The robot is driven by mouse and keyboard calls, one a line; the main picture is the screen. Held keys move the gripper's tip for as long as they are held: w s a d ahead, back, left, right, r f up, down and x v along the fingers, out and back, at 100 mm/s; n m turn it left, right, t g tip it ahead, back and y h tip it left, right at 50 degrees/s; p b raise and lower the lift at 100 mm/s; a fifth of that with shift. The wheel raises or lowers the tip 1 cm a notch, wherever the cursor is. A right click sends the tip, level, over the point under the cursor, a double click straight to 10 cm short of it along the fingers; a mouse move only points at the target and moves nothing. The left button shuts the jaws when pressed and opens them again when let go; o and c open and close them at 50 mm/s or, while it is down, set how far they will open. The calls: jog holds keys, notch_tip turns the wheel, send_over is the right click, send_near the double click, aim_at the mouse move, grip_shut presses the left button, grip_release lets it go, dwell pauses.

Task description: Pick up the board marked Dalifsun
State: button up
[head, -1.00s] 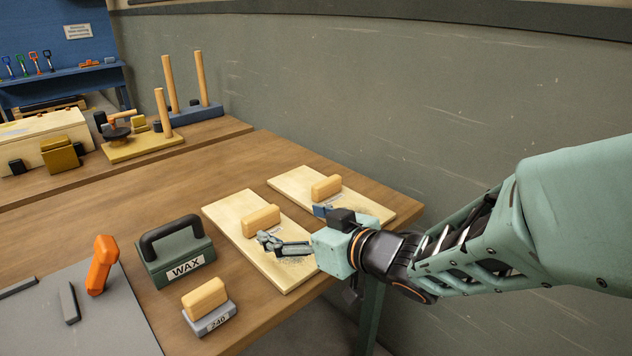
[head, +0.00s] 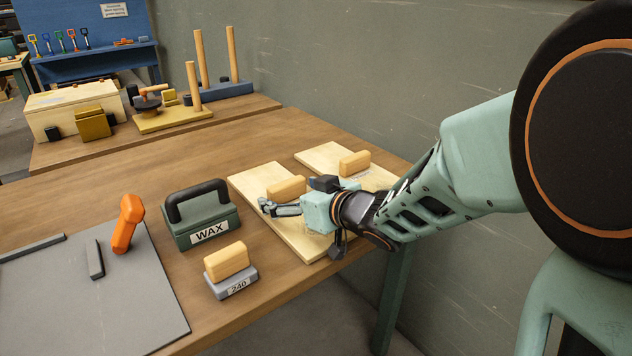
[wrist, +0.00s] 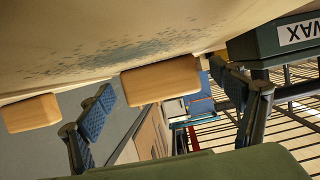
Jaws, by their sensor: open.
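Two pale wooden boards lie on the bench in the head view, a nearer one (head: 252,179) and a farther one (head: 322,156). Each carries a wooden grip block, the nearer block (head: 287,187) and the farther block (head: 355,163). I cannot read the name Dalifsun on either board; grey marks are partly hidden by my arm. My gripper (head: 272,208) is open and empty beside the nearer block. In the wrist view, the nearer block (wrist: 162,80) shows between the spread fingers (wrist: 165,105), beyond their tips, and the other block (wrist: 30,113) lies to the left.
A green WAX block (head: 202,225) with a black handle and a sanding block marked 240 (head: 231,280) stand left of the boards. A grey mat (head: 150,305) holds an orange tool (head: 127,223). A wall (head: 400,80) stands behind the bench.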

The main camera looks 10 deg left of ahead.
jog(key=shift+a, duration=0.1)
jog(key=shift+c, duration=0.3)
jog(key=shift+r, duration=0.1)
jog(key=c, duration=1.7)
jog(key=shift+w+r, duration=0.1)
